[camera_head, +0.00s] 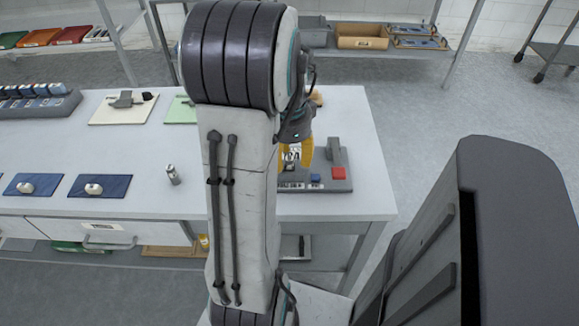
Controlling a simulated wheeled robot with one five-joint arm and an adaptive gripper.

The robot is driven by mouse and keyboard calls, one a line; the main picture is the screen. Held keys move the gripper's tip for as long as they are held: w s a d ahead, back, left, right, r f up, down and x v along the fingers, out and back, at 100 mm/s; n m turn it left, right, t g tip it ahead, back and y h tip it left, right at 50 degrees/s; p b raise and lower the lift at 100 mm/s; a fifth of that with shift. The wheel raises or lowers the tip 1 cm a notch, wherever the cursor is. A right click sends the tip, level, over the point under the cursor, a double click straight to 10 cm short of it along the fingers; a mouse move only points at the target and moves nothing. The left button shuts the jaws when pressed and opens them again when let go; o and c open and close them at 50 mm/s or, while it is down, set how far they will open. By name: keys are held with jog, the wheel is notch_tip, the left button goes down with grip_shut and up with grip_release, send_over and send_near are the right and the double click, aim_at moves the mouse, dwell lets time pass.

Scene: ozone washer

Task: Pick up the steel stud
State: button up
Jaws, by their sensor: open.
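The steel stud (173,175) appears to be the small grey metal cylinder that stands upright on the white table, just left of my arm. Its surroundings are clear. My gripper (297,150) hangs to the right of my arm's upright link, over the table's right part, and is partly hidden by that link. Its fingers are small here and overlap a yellow patch and a white label. It is open, well right of the stud and apart from it.
A dark grey fixture (325,178) with blue and red buttons stands near the table's right end. Two blue mats (105,193) with small pale parts lie left of the stud. Behind are a cream board (104,113) and a grey rack (32,108). Shelves stand farther back.

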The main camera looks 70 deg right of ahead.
jog(key=shift+f, duration=0.6)
jog(key=shift+c, duration=0.3)
grip_shut()
